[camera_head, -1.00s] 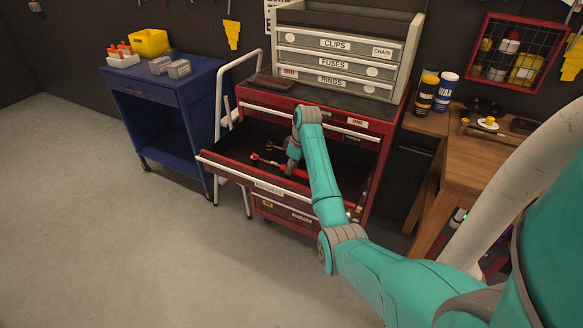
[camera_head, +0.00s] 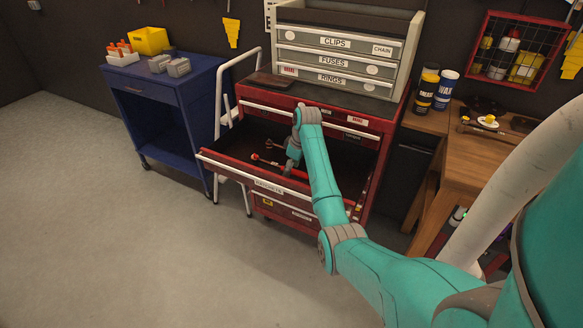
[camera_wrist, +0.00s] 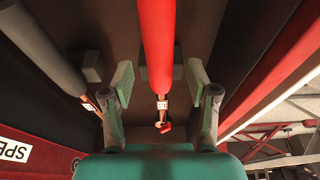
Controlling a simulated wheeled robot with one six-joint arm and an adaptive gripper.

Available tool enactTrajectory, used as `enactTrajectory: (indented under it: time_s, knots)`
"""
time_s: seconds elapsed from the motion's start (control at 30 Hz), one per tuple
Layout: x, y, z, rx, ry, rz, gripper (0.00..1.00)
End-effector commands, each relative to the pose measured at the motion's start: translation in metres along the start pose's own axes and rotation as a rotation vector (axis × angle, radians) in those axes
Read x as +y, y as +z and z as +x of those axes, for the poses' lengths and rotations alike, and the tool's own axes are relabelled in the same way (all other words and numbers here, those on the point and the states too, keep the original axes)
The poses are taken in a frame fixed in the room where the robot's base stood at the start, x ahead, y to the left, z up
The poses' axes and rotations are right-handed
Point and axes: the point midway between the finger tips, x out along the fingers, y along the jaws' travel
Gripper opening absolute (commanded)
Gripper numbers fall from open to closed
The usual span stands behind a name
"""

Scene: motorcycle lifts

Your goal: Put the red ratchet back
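The red ratchet (camera_head: 273,163) lies in the open drawer (camera_head: 225,166) of the red tool cabinet. In the wrist view its red handle (camera_wrist: 156,45) runs from the top edge down between my fingers, with a small white tag and a metal end below. My gripper (camera_wrist: 159,82) is open, one pad on each side of the handle with a gap on both sides. In the head view my gripper (camera_head: 290,168) is down inside the drawer, partly hidden by my arm.
A dark grey handle (camera_wrist: 40,45) lies left of the red one in the wrist view. The drawer's red front wall (camera_wrist: 280,60) is close on the right. Grey labelled drawers (camera_head: 335,61) stand on the cabinet. A blue cart (camera_head: 165,95) is left and a wooden bench (camera_head: 465,150) right.

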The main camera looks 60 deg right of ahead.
Motion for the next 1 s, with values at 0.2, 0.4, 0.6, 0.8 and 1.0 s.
enactTrajectory:
  time_s: [0.2, 0.4, 0.6, 0.8, 1.0]
  knots:
    - [0.0, 0.001, 0.0, -0.001, -0.001, 0.001, 0.59]
    - [0.0, 0.0, -0.021, 0.001, 0.001, 0.0, 0.59]
    - [0.001, 0.0, -0.052, 0.002, 0.002, 0.0, 0.59]
    - [0.0, 0.0, -0.071, 0.0, 0.0, 0.0, 0.59]
    - [0.0, 0.0, -0.075, -0.001, -0.001, 0.0, 0.59]
